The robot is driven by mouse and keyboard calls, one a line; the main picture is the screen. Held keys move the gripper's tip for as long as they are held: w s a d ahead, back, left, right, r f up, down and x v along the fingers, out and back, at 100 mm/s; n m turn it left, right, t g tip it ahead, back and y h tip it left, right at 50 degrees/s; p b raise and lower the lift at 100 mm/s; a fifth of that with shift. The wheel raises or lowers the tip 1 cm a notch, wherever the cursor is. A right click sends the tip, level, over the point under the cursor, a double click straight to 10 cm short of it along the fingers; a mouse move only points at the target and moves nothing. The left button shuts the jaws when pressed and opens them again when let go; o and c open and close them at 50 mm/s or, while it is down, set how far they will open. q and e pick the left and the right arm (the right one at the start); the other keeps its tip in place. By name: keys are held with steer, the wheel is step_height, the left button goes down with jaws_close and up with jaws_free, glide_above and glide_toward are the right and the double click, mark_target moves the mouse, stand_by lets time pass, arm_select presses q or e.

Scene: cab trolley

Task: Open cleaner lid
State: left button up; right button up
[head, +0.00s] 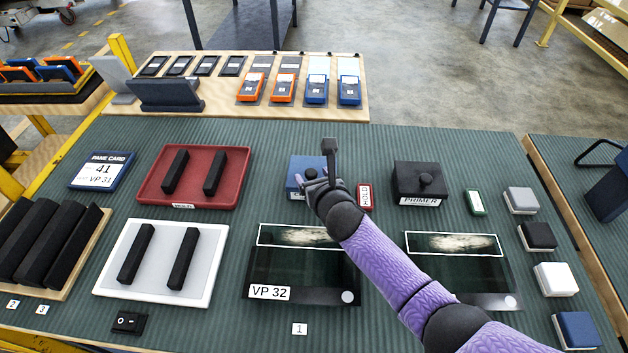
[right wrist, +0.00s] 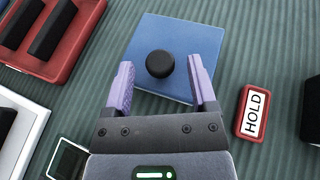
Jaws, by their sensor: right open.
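A blue box (head: 294,181) stands at the middle of the table, left of the primer box. In the right wrist view its flat blue lid (right wrist: 195,45) carries a round black knob (right wrist: 160,64). No label on it is readable, so I cannot confirm that it is the cleaner. My right gripper (head: 312,178) reaches over it with purple fingers. It also shows in the right wrist view (right wrist: 160,72), open, with the knob between the fingertips in the picture. I see no contact with the knob; the height gap is unclear. My left gripper is not in view.
A black PRIMER box (head: 420,178) with a knob stands right of my gripper. A red HOLD tag (head: 364,196) lies between the boxes. Two dark glass panels (head: 300,275) lie nearer, one under my arm. A red tray (head: 230,190) and white tray (head: 112,285) are left.

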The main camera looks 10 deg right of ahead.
jaws_close()
stand_by(0.3)
stand_by(1.1)
